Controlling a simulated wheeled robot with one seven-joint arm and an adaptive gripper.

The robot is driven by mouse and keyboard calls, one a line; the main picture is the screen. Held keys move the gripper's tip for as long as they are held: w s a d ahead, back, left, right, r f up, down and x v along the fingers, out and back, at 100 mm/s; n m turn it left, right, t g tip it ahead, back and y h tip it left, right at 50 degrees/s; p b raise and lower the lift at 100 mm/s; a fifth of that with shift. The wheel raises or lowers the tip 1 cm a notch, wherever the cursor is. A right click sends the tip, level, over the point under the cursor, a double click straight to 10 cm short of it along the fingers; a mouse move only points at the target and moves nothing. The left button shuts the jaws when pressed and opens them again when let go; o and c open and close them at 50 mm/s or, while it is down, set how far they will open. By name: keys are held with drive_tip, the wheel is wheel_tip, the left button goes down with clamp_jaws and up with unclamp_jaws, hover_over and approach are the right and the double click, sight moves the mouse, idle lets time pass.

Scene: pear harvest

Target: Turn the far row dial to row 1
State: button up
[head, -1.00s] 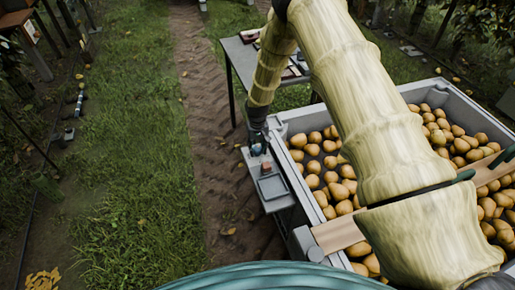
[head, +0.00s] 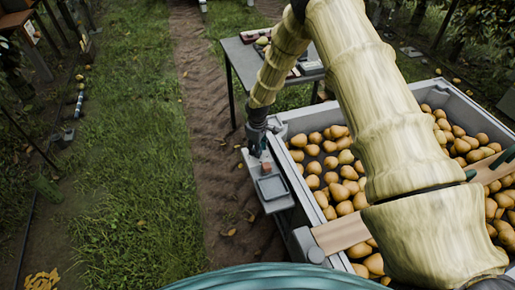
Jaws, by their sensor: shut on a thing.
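My gripper (head: 257,150) points down at the far end of a small grey side shelf (head: 276,205) fixed along the left wall of the pear bin. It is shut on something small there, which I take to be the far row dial. The dial itself is hidden behind the fingers and too small to make out, so its pointer and row marks cannot be read. A small orange-red piece (head: 265,169) sits on the shelf just in front of the gripper. A shallow grey tray (head: 271,187) lies nearer to me on the shelf.
A large grey bin (head: 299,187) full of pears stands to the right, with a wooden board (head: 340,232) across it. A grey table (head: 240,62) with several items stands behind.

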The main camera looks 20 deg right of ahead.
drive_tip(key=shift+w+d+n, duration=0.1)
drive_tip(key=shift+n, duration=0.4)
drive_tip(key=o, duration=1)
drive_tip(key=shift+o, duration=0.2)
wheel_tip(320, 180, up, 12)
idle(0.4)
